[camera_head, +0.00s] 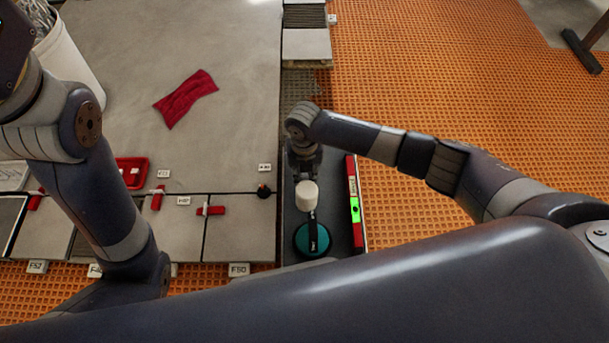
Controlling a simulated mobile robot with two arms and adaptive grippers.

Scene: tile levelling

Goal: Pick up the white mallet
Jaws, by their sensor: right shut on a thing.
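The white mallet (307,195) shows as a pale cylindrical head over the dark tray on the right side of the grey tiled area. My right gripper (304,172) points down right behind the head and is shut on the mallet. The fingers are dark and partly hidden by the wrist, so the exact grip on the mallet is unclear. I cannot tell whether the mallet touches the tray. My left arm stands at the left, and its gripper is out of view.
A teal round tool (303,240) with a black handle lies just in front of the mallet. A red level (355,205) with a green part lies to its right. A red cloth (186,97), a red tray (131,172) and a white bucket (72,62) are at left. Orange matting (440,90) is clear.

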